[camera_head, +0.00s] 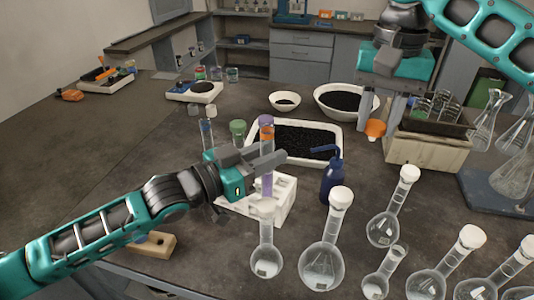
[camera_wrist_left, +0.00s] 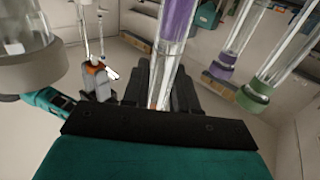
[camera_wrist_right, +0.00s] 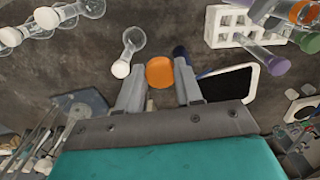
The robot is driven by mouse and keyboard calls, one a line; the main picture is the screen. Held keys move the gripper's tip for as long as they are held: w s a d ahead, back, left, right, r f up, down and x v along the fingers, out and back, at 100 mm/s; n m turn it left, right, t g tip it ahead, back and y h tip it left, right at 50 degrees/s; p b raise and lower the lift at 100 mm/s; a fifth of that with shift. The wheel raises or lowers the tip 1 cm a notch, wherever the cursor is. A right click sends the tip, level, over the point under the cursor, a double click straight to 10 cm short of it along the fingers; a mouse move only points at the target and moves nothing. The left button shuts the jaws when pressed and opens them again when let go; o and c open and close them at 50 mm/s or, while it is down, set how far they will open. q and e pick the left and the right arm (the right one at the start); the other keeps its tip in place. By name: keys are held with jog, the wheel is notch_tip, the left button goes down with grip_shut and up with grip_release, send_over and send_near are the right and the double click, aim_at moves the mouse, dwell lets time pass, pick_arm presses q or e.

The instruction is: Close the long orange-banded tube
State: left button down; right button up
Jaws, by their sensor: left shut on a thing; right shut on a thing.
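The long orange-banded tube (camera_head: 266,122) stands upright at the white rack (camera_head: 283,205), left of centre in the head view. My left gripper (camera_head: 268,160) is shut around it below its orange top. In the left wrist view an orange patch (camera_wrist_left: 155,104) shows between the fingers. A purple band (camera_head: 267,184) shows below the gripper; I cannot tell whether it belongs to the same tube. My right gripper (camera_head: 374,116) is shut on an orange cap (camera_head: 375,128), held well right of the tube. The cap (camera_wrist_right: 160,72) faces the right wrist camera between the fingertips.
A tray of black grains (camera_head: 338,160) lies behind the rack. A dark blue wash bottle (camera_head: 331,180) stands between rack and cap. White-capped flasks (camera_head: 326,250) crowd the front right. A green-topped tube (camera_head: 238,128) stands left of the held tube.

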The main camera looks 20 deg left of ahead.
jog(key=a+r, duration=0.4)
jog(key=a, duration=0.5)
notch_tip(320, 180, up, 2)
jog(key=m, duration=0.1)
send_over(266, 140)
jog(key=shift+w+a+r, duration=0.1)
jog(key=shift+w+r, duration=0.1)
jog(key=shift+w, duration=0.25)
jog(key=shift+f, duration=2.05)
jog(key=shift+s, duration=0.1)
jog(key=shift+f, duration=0.9)
jog(key=shift+f, duration=0.55)
